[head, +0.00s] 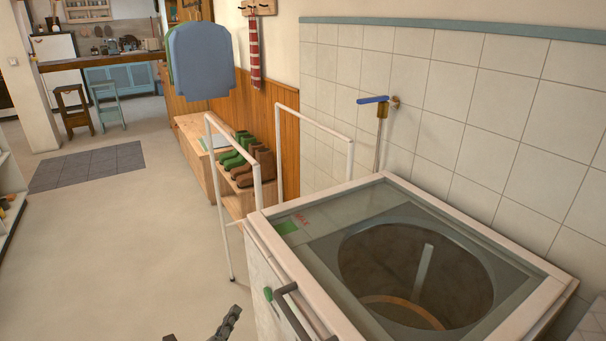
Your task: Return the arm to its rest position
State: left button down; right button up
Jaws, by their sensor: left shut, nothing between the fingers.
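My left gripper (232,316) shows only in part at the bottom edge of the head view, left of the centre. Its dark fingers are together with nothing between them. It is over the floor, just left of the front of the white washer-like appliance (258,280), and appears apart from it. The rest of my left arm is mostly cut off by the frame. My right gripper is out of view.
The appliance has a glass lid (322,238), a dark bar handle (297,305) and a green knob (268,294). A white rail frame (257,180) stands behind it. A blue tap (373,100) is on the tiled wall. Open floor (120,240) lies to the left.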

pick_arm(q)
jog(key=s+a+f+n+g+y+p, duration=0.1)
jog(key=s+a+f+n+g, duration=0.15)
jog(key=s+f+n, duration=0.55)
jog(key=s+a+f+n+g+y+p, duration=0.1)
jog(key=s+f+g, duration=0.25)
jog(key=f, duration=0.85)
jog(key=s+a+f+n+g+y+p, duration=0.1)
jog(key=s+f+n+g, duration=0.1)
jog(key=s+f+n, duration=0.6)
jog(key=s+f+n+g, duration=0.3)
jog(key=s+f, duration=0.4)
jog(key=s, duration=0.7)
jog(key=s+f+n+g+p, duration=0.1)
jog(key=s+f+n+g, duration=0.3)
jog(key=s, duration=1)
notch_tip(320, 180, down, 3)
jog(key=shift+s+d+f+n+g, duration=0.1)
jog(key=shift+s+d+n+g, duration=0.25)
jog(key=shift+n, duration=0.25)
